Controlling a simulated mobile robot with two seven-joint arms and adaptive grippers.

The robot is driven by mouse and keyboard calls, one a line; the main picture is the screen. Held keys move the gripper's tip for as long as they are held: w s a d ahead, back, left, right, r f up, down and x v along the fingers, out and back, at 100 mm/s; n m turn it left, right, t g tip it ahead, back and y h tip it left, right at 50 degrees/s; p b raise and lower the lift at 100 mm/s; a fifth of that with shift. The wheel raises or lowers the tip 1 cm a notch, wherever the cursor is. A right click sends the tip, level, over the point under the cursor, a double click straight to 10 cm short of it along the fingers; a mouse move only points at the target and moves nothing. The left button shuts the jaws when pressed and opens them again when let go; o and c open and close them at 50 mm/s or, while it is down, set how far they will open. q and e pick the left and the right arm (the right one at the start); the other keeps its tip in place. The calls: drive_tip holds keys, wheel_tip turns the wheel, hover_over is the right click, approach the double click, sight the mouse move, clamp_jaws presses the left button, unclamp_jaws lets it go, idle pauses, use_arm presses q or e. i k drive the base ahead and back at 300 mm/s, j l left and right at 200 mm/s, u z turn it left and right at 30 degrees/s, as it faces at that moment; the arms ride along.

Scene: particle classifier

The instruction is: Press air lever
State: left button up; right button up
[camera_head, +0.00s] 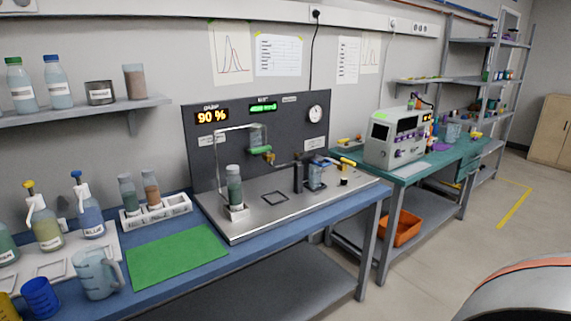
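The particle classifier stands on the blue bench, with a dark back panel (232,140) and a steel base plate (262,218). The panel has a lit display reading 90 %, a green display and a round gauge (315,114). A yellow-tipped lever (347,161) sticks out at the right end of the base, near a small clear jar (315,177). A brass-coloured valve (268,157) sits at the middle of the panel. I cannot read which part is labelled air. A bottle (234,187) stands at the left of the base. Neither of my grippers is in view.
A green mat (178,256), a white bottle rack (155,213), pump bottles (88,210) and a clear jug (96,274) are on the bench left of the apparatus. A second bench with a grey instrument (396,137) stands to the right. Open floor lies at the right.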

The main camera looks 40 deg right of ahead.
sight(344, 161)
drive_tip(key=i+l, duration=0.1)
drive_tip(key=l, duration=0.35)
drive_tip(key=i+l, duration=0.1)
drive_tip(key=l, duration=0.35)
drive_tip(key=i+l, duration=0.1)
drive_tip(key=l, duration=0.35)
drive_tip(key=i+l, duration=0.1)
drive_tip(key=l, duration=0.35)
drive_tip(key=i+l+z, duration=0.1)
drive_tip(key=l, duration=0.35)
drive_tip(key=i+l, duration=0.1)
drive_tip(key=l, duration=0.35)
drive_tip(key=i+l, duration=0.15)
drive_tip(key=l, duration=0.3)
drive_tip(key=i+l, duration=0.1)
drive_tip(key=l, duration=0.35)
